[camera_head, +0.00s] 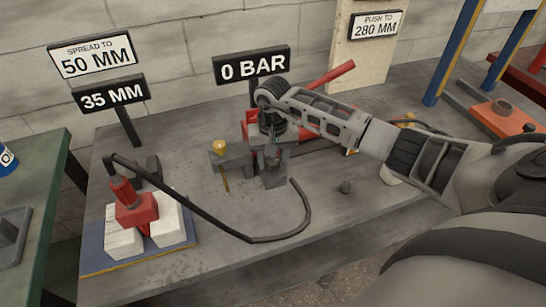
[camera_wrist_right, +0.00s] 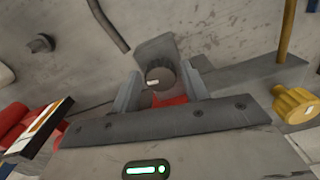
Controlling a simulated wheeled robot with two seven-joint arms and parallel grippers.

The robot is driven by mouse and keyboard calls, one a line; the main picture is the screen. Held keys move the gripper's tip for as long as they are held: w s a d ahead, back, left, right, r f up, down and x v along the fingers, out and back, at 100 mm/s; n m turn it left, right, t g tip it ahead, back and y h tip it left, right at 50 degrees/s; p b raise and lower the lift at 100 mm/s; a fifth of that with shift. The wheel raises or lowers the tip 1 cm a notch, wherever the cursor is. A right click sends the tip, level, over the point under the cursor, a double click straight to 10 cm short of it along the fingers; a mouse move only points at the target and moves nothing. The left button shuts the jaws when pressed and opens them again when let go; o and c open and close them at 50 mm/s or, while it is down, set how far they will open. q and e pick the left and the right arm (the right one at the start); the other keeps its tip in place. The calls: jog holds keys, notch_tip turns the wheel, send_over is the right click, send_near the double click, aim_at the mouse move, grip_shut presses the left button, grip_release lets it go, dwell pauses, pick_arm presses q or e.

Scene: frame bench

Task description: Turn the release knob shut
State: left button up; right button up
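The release knob looks to be the dark ribbed knob (camera_wrist_right: 160,78) with a small white mark, on a grey block. My right gripper (camera_wrist_right: 162,84) has one finger on each side of it, with narrow gaps that look clear, so it appears open around the knob. In the head view my right gripper (camera_head: 272,160) points down at the front of the red pump (camera_head: 246,122) and hides the knob. A yellow knob (camera_head: 219,147) stands left of the gripper; it also shows in the wrist view (camera_wrist_right: 295,103). My left gripper is out of view.
A sign (camera_head: 252,65) reads 0 BAR. A red lever (camera_head: 330,75) rises behind my arm. A black hose (camera_head: 303,205) loops to a red tool (camera_head: 135,208) on white blocks. A small dark part (camera_head: 344,187) lies on the bench (camera_head: 240,265). The bench front is mostly clear.

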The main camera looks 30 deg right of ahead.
jog(key=c, duration=0.5)
jog(key=shift+c, duration=0.6)
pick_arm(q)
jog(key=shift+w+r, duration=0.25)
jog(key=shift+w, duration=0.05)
